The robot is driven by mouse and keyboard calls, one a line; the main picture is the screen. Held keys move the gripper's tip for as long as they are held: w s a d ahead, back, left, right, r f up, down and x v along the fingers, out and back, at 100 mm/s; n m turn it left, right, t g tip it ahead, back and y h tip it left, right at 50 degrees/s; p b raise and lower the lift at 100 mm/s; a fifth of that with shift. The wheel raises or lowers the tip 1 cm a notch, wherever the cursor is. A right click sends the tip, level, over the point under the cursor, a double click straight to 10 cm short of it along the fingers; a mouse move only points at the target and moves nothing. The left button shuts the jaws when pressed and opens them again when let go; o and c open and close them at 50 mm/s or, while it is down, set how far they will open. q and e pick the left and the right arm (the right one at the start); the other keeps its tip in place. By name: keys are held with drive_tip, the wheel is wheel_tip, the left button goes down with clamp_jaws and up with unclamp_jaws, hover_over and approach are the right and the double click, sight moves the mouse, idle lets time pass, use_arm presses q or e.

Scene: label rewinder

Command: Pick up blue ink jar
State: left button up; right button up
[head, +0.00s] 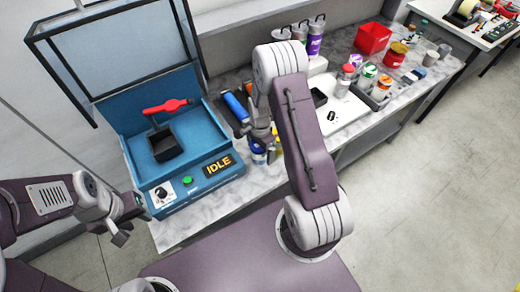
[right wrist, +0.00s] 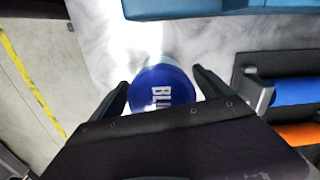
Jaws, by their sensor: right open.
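The blue ink jar (right wrist: 162,88) shows its round blue lid with partly hidden white lettering in the right wrist view. In the head view the blue jar (head: 258,156) stands on the marble counter, partly hidden below my right gripper (head: 262,138). My right gripper is open, with one finger on either side of the lid in the right wrist view (right wrist: 162,88); I cannot tell whether either finger touches it. My left gripper (head: 128,218) is in front of the blue machine, away from the jar; its jaw opening is unclear.
The blue machine (head: 205,185) with an IDLE display stands left of the jar. A rack with blue and orange rolls (right wrist: 285,110) is close on the right in the wrist view. Several jars, a white tray (head: 345,118) and a red bin (head: 372,38) stand farther along the counter.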

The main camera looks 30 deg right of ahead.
drive_tip(key=shift+f, duration=0.6)
drive_tip(key=shift+w+a+f, duration=0.15)
drive_tip(key=shift+f, duration=0.15)
drive_tip(key=c, duration=1.9)
drive_tip(key=shift+r, duration=0.15)
drive_tip(key=shift+c, duration=0.2)
wheel_tip(320, 180, up, 10)
drive_tip(key=shift+f+b, duration=0.1)
drive_tip(key=shift+b, duration=0.7)
